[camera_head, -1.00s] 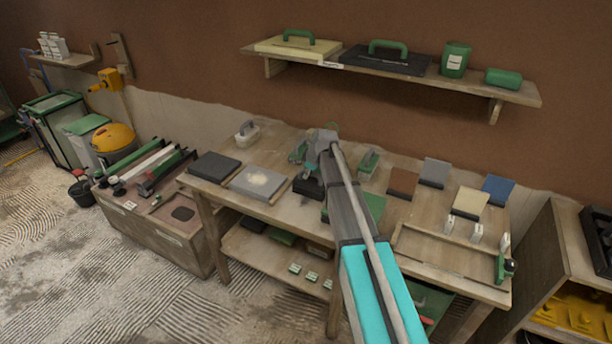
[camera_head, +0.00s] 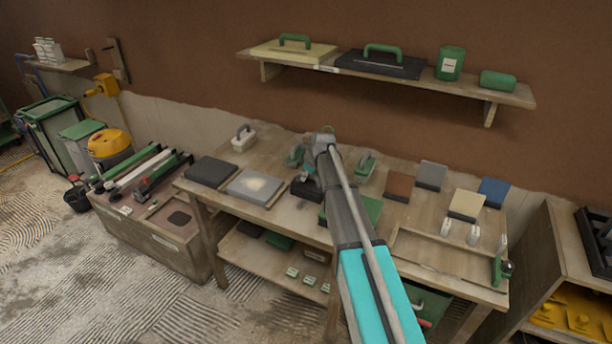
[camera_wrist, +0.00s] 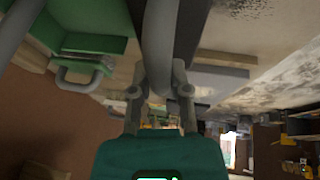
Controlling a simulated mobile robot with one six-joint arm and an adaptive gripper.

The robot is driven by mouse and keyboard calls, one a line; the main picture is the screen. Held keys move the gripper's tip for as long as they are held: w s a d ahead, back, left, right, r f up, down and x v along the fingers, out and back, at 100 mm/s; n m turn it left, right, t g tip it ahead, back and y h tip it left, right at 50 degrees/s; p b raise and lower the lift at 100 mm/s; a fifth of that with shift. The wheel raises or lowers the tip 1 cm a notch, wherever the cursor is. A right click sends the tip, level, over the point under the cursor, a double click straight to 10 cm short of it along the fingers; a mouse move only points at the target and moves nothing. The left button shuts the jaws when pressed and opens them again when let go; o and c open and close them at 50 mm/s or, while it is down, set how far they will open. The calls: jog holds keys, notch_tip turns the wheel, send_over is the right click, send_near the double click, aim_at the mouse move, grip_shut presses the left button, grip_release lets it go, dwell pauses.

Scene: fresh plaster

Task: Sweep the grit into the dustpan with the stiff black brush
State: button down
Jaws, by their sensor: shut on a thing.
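My gripper (camera_wrist: 160,90) is shut on a grey looped handle (camera_wrist: 160,35) in the wrist view. A dark block (camera_wrist: 192,25) shows beside this handle, and it looks like the body of the black brush. In the head view my gripper (camera_head: 322,148) is over the back middle of the workbench, largely hidden by my arm. A black block (camera_head: 305,188) shows just below it; I cannot tell whether it is the held brush. Pale grit (camera_head: 260,184) lies on a grey slab left of the gripper. A green flat piece (camera_head: 373,208), partly behind my arm, may be the dustpan.
The workbench (camera_head: 408,222) also carries a dark slab (camera_head: 211,171), a white block with a grey handle (camera_head: 244,138), a green-handled tool (camera_head: 366,163) and several coloured sample tiles. A wall shelf (camera_head: 400,82) with floats and a green tub hangs above the bench.

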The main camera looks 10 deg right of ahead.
jog(key=shift+s+a, duration=0.55)
jog(key=shift+s, duration=0.2)
jog(key=shift+s+a, duration=0.5)
jog(key=shift+s, duration=0.2)
jog(key=shift+s+a, duration=0.55)
jog(key=shift+s, duration=0.15)
jog(key=shift+s+a, duration=0.5)
jog(key=shift+s, duration=0.2)
jog(key=shift+s+a, duration=0.55)
jog(key=shift+s, duration=0.15)
jog(key=shift+s+a, duration=0.5)
jog(key=shift+s, duration=0.2)
jog(key=shift+r, duration=0.1)
jog(key=shift+r+p, duration=2.95)
jog(key=shift+p, duration=0.15)
